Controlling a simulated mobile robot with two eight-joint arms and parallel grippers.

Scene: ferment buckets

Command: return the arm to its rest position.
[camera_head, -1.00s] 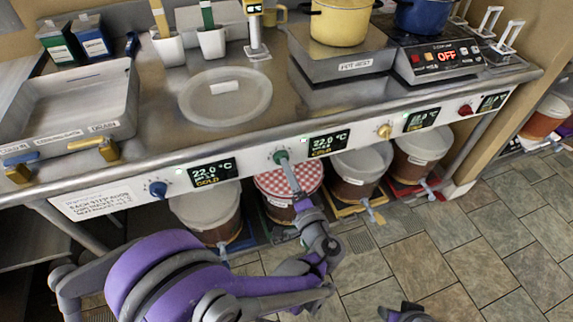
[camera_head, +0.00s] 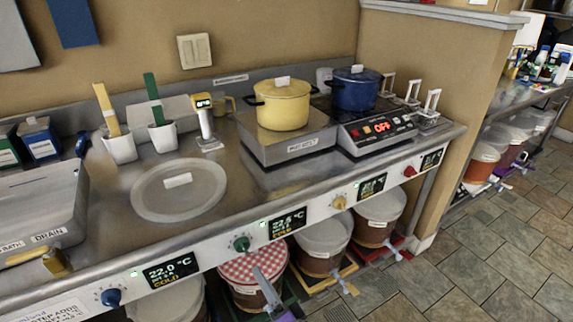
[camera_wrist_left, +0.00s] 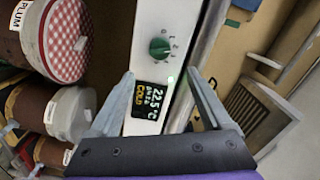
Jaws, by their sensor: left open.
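My left gripper (camera_head: 264,283) is open and empty in front of the red-checked bucket lid (camera_head: 240,270), just below the green knob (camera_head: 242,244). In the left wrist view the gripper (camera_wrist_left: 160,73) has its fingers spread, with the green knob (camera_wrist_left: 159,49) ahead of the gap and apart from the fingers. My right gripper is not in view.
A steel counter (camera_head: 290,190) runs above the buckets, with a yellow pot (camera_head: 282,108), a blue pot (camera_head: 356,92) and a round lid (camera_head: 180,195) on it. A blue knob (camera_head: 111,297) sits to the left. Open tiled floor (camera_head: 450,270) lies at the right.

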